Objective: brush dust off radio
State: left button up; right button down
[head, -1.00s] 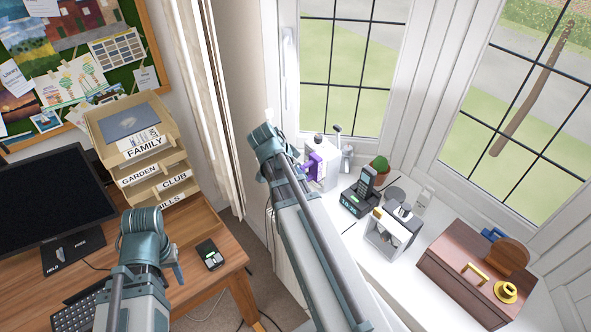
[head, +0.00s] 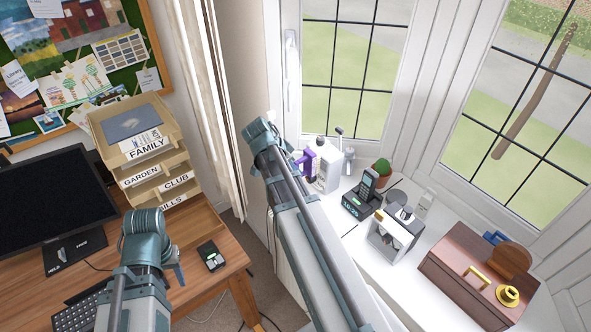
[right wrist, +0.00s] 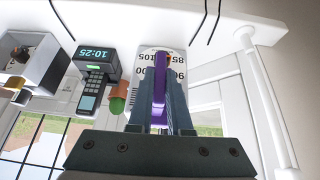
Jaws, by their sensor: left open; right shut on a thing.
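The radio (head: 328,172) is a white box on the white window sill, with an aerial knob on top. In the right wrist view its dial numbers show on the radio (right wrist: 148,60). My right gripper (right wrist: 160,76) is shut on a purple brush (right wrist: 159,92), seen almost end-on in front of the radio; I cannot tell whether it touches. In the head view the purple brush (head: 305,163) is at the radio's left side, and my right arm hides the right gripper's fingers. My left gripper (head: 176,271) is open and empty above the wooden desk.
A cordless phone on a clock base (head: 365,196), a small potted plant (head: 382,172), a white-framed box (head: 391,238) and a brown wooden box (head: 478,270) stand along the sill. On the desk are a monitor (head: 50,205), a letter tray stack (head: 135,130) and a black device (head: 211,255).

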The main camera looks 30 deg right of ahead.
jog(key=w, duration=0.3)
jog(key=shift+w+a, duration=0.1)
jog(key=shift+w, duration=0.05)
jog(key=shift+a, duration=0.1)
jog(key=shift+s+a, duration=0.15)
jog(key=shift+a, duration=1.35)
jog(key=shift+s+a, duration=0.1)
jog(key=shift+a, duration=1.35)
jog(key=shift+a, duration=0.15)
jog(key=a, duration=0.2)
jog(key=shift+s+a, duration=0.15)
jog(key=shift+a, duration=0.2)
jog(key=shift+d, duration=0.55)
